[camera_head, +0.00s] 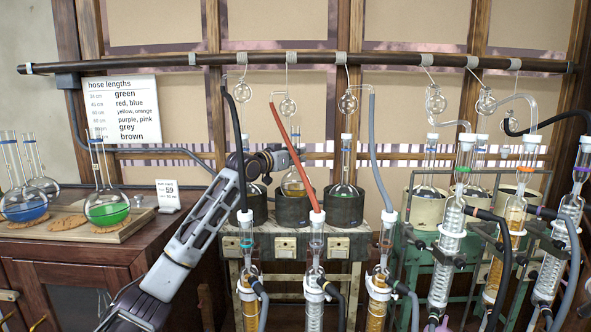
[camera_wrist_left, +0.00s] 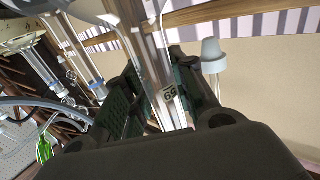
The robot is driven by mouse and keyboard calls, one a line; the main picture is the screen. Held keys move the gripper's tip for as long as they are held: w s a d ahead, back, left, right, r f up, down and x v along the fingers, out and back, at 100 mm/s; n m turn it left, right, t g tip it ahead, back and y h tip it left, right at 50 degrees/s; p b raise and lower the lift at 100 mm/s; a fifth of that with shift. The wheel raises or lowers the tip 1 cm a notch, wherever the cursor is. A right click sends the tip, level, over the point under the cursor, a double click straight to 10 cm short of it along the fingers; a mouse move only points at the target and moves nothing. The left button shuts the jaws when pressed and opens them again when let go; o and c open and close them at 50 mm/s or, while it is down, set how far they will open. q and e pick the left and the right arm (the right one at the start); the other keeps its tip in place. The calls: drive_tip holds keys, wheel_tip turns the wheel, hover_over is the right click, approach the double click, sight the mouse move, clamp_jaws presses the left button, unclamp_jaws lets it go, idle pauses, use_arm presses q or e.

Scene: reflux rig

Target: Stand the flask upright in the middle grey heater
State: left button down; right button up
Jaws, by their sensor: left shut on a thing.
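My left gripper (camera_head: 292,158) is shut on the glass neck of a round flask (camera_head: 294,184) with amber liquid. The flask stands about upright at the mouth of the middle grey heater (camera_head: 292,211); the heater rim hides its underside. I cannot tell whether it rests in the heater or hangs just above it. In the left wrist view, the clear neck (camera_wrist_left: 165,75), with a small dark-lettered label, runs between the finger pads. My right gripper is not in view.
Flasks stand in the left grey heater (camera_head: 253,209) and right grey heater (camera_head: 343,208). A red hose (camera_head: 294,155) slants close in front of the held flask. Condensers and hoses crowd the front and right. A green flask (camera_head: 106,208) stands on the left bench.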

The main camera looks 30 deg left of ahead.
sight(293, 169)
use_arm(q)
drive_tip(key=shift+f, duration=0.3)
drive_tip(key=shift+f, duration=1.95)
drive_tip(key=c, duration=1.2)
unclamp_jaws()
drive_tip(key=shift+s+f, duration=0.1)
drive_tip(key=shift+o, duration=0.2)
drive_tip(key=shift+p, duration=0.3)
